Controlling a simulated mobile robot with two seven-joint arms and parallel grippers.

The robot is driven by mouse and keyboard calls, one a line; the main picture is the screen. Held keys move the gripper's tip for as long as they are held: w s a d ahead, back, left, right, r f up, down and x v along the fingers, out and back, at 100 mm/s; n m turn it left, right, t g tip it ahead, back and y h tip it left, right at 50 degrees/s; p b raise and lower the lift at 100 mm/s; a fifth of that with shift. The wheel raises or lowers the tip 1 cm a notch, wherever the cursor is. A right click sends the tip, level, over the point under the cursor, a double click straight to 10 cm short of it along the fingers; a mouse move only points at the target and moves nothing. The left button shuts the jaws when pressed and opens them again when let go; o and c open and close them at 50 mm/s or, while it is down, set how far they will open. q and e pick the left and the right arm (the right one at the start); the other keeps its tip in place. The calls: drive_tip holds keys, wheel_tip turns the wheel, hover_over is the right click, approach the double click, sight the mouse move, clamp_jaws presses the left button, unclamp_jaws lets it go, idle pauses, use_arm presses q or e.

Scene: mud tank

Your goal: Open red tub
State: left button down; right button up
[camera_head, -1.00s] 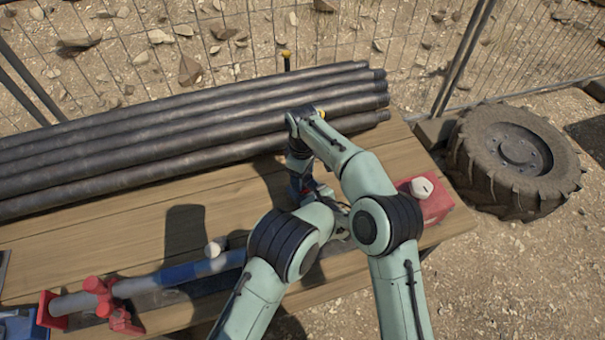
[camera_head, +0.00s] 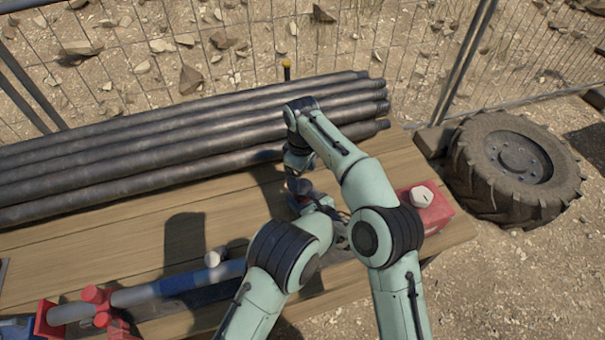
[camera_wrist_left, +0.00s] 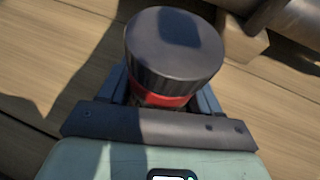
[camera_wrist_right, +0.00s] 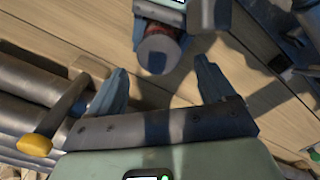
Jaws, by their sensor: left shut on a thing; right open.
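The red tub (camera_wrist_left: 160,98) with its dark grey round lid (camera_wrist_left: 175,45) stands between the fingers of my left gripper (camera_wrist_left: 165,95), which is shut on its body below the lid. The lid is on the tub. In the right wrist view the grey lid (camera_wrist_right: 158,53) shows at the top centre, with the left gripper around the tub behind it. My right gripper (camera_wrist_right: 160,85) is open and empty, its blue fingers spread, pointing toward the lid and apart from it. In the head view the right gripper (camera_head: 299,184) is over the table, largely hidden by my arms.
Dark pipes (camera_head: 190,125) lie along the back of the wooden table (camera_head: 130,235). A red can with a white cap (camera_head: 428,212) stands at the right end. A blue-grey pipe in red clamps (camera_head: 130,296) lies at front left. A tyre (camera_head: 515,165) lies beyond the table.

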sight(303, 186)
drive_tip(key=shift+s+a+r+m, duration=0.1)
drive_tip(key=shift+a+r+m, duration=0.1)
drive_tip(key=shift+r+m, duration=0.7)
drive_tip(key=shift+d+r+m, duration=0.2)
drive_tip(key=shift+r+m, duration=0.4)
drive_tip(key=shift+m, duration=0.4)
wheel_tip(303, 186, down, 8)
drive_tip(key=shift+r, duration=0.1)
drive_tip(key=c, duration=1.1)
drive_tip(key=n, duration=0.6)
